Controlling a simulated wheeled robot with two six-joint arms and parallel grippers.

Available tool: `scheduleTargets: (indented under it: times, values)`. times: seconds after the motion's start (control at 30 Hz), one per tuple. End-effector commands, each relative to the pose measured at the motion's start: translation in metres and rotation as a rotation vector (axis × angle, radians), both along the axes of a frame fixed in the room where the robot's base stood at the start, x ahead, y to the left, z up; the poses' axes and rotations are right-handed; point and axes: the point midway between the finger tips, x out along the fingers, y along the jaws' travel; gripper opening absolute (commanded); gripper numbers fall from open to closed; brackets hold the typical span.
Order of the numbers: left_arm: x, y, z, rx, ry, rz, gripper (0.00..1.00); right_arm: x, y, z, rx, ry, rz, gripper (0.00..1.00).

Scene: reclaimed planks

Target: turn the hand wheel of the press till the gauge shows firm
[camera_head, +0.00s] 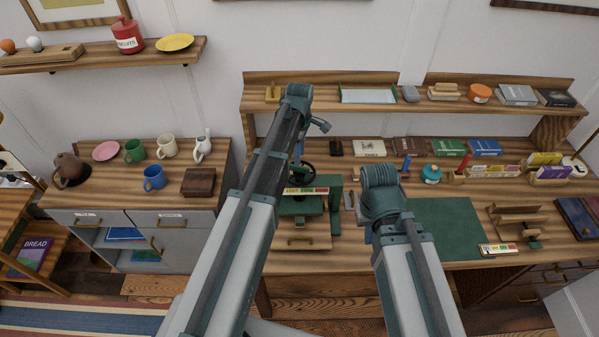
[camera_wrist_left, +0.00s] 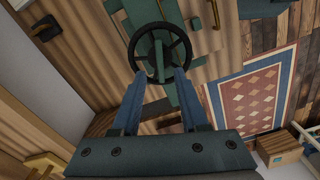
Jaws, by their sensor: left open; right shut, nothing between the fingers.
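The dark green press (camera_head: 334,190) stands on the desk, partly hidden by my left arm. Its black hand wheel (camera_head: 309,174) lies flat on top and shows as a spoked ring in the left wrist view (camera_wrist_left: 188,46). A coloured gauge strip (camera_head: 307,191) is on the press front; its reading is too small to tell. My left gripper (camera_wrist_left: 159,73) is open, its two blue fingers at the wheel's near rim, one on each side; I cannot tell whether they touch it. My right gripper (camera_head: 369,234) is mostly hidden under its wrist, right of the press, shut and empty.
A green mat (camera_head: 447,228) lies right of my right wrist. A wooden holder (camera_head: 515,218), books and small bottles crowd the desk's right and back. A shelf (camera_head: 370,112) runs above the back. A cabinet with mugs (camera_head: 154,178) stands left.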

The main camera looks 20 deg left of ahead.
Motion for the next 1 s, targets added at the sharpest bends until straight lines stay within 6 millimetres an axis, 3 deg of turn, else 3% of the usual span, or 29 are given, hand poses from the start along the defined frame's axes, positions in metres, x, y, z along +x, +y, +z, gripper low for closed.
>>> scheduleTargets:
  times: [0.03,0.3,0.73,0.77,1.0]
  values:
    - [0.000,0.000,-0.015,0.000,0.000,0.000,0.44,0.000,0.000,-0.015,0.000,0.000,0.001,0.00]
    - [0.000,0.000,-0.049,0.000,0.000,0.000,0.44,0.000,0.000,-0.049,-0.002,0.000,0.010,0.00]
    - [0.000,0.000,-0.056,0.000,0.000,0.000,0.44,0.000,0.000,-0.056,-0.002,0.001,0.013,0.00]
    - [0.000,0.000,-0.056,0.000,0.000,0.000,0.42,0.000,0.000,-0.056,-0.002,0.001,0.013,0.00]
    - [0.000,0.000,-0.056,0.000,0.000,0.000,0.00,0.000,0.000,-0.056,-0.002,0.001,0.013,0.00]
